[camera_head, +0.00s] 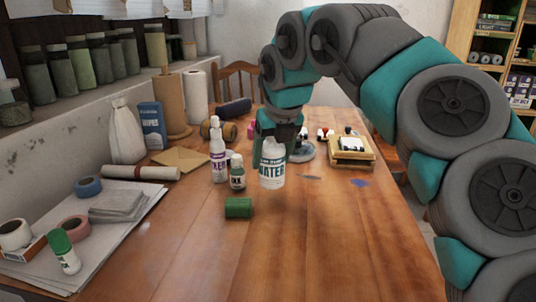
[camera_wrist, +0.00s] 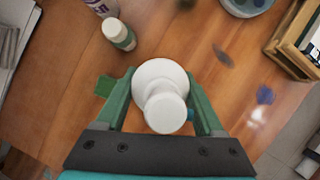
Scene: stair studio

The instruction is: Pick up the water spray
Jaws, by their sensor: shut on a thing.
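The water spray (camera_head: 272,170) is a white bottle with a "WATER" label, upright over the middle of the wooden table. My gripper (camera_head: 272,142) comes down on it from above and is shut on its upper part. In the wrist view, the white bottle (camera_wrist: 162,98) sits between the two green fingers of my gripper (camera_wrist: 160,78), seen from the top. I cannot tell for sure whether its base touches the table.
A green block (camera_head: 238,208) lies in front. A wooden box (camera_head: 352,157) sits right, with a round grey dish (camera_head: 303,151) behind. The front right table (camera_head: 330,240) is clear.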

